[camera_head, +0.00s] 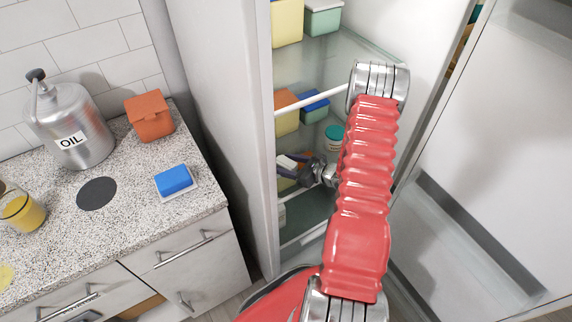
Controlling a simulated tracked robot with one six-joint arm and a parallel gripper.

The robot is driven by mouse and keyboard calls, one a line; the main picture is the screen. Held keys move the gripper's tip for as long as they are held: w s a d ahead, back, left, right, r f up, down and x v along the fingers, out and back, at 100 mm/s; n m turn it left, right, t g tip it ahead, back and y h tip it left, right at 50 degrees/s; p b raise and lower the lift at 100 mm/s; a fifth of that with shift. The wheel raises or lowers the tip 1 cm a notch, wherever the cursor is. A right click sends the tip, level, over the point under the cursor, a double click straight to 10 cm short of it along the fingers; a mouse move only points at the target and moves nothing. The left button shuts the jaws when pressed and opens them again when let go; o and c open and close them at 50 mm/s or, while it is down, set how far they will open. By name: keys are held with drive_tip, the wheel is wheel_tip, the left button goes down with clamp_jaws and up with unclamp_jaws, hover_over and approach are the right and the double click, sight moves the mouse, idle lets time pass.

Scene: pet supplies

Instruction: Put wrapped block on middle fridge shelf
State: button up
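The fridge (226,100) stands open, with several shelves inside. A shelf at mid height has a white front rail (312,99); a yellow box with an orange top (286,112) and a blue-topped box (314,106) show there. My red arm reaches into the fridge. My gripper (288,167) is small and dark at the lower shelf area, below that rail. A small pale item (287,161) shows at its fingers; I cannot tell whether it is gripped or is the wrapped block.
The speckled counter (135,225) at left holds an oil can (72,128), an orange box (150,117), a dark disc (96,193) and a glass of yellow liquid (22,212). A teal-lidded jar (334,134) stands in the fridge beside my arm. The fridge's side wall is close to my gripper.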

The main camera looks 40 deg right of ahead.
drive_tip(key=shift+o, duration=0.2)
drive_tip(key=v, duration=1.2)
idle(0.7)
drive_tip(key=shift+s, duration=0.15)
